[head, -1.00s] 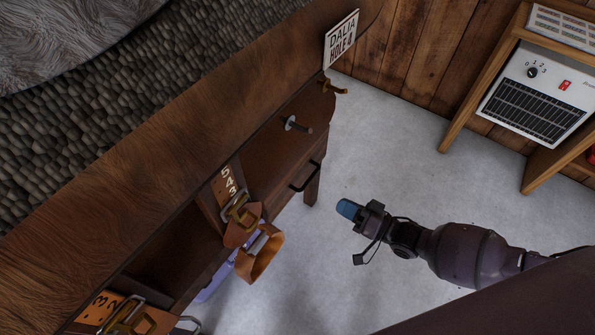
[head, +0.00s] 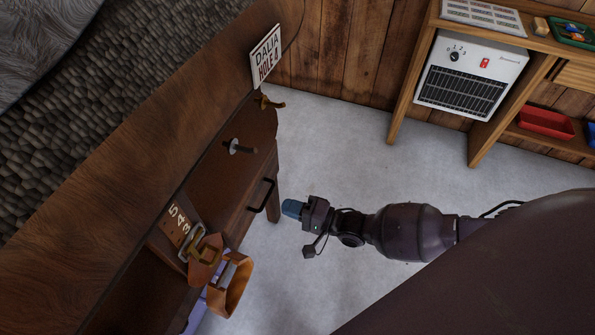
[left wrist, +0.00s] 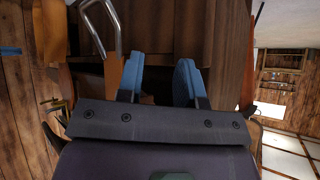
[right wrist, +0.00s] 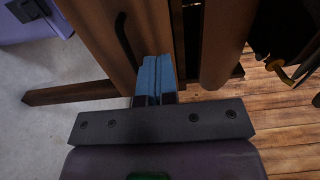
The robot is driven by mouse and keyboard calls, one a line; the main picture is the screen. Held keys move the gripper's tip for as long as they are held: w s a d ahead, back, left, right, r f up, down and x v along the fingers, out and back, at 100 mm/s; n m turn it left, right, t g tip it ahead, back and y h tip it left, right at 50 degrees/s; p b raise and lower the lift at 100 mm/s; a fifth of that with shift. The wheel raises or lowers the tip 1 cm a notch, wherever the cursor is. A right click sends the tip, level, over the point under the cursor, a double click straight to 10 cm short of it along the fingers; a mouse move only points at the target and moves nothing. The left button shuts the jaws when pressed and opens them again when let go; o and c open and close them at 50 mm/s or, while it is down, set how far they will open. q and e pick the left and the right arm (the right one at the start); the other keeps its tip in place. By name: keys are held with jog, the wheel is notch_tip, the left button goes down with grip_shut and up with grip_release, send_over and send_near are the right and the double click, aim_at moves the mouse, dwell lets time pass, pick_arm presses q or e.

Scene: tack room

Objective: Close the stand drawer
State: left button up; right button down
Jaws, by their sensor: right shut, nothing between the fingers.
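The wooden stand (head: 215,170) runs diagonally along the left of the head view. Its drawer front (head: 248,214) has a black bar handle (head: 262,195); how far it stands out is hard to tell. My right gripper (head: 292,208) is just right of the handle, shut and empty. In the right wrist view, its blue fingertips (right wrist: 157,78) are together close to the brown drawer front (right wrist: 95,25), beside the handle (right wrist: 127,40). My left gripper (left wrist: 162,78) is open and empty in the left wrist view, facing brown wood and a metal buckle; it is not in the head view.
Leather straps with buckles (head: 205,258) hang from the stand at lower left. A hook (head: 240,147) and a name sign (head: 266,56) are on its upper side. A wooden shelf with a white heater (head: 472,75) stands at the back right. Grey floor between is clear.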

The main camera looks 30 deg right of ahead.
aim_at(248, 193)
jog(key=b+x, duration=0.1)
jog(key=x, duration=0.7)
jog(key=shift+a+f, duration=0.1)
jog(key=shift+w+a, duration=0.3)
jog(key=shift+w, duration=0.15)
pick_arm(q)
jog(key=shift+w+d+f, duration=0.1)
jog(key=shift+w, duration=0.15)
pick_arm(e)
jog(key=shift+w, duration=0.1)
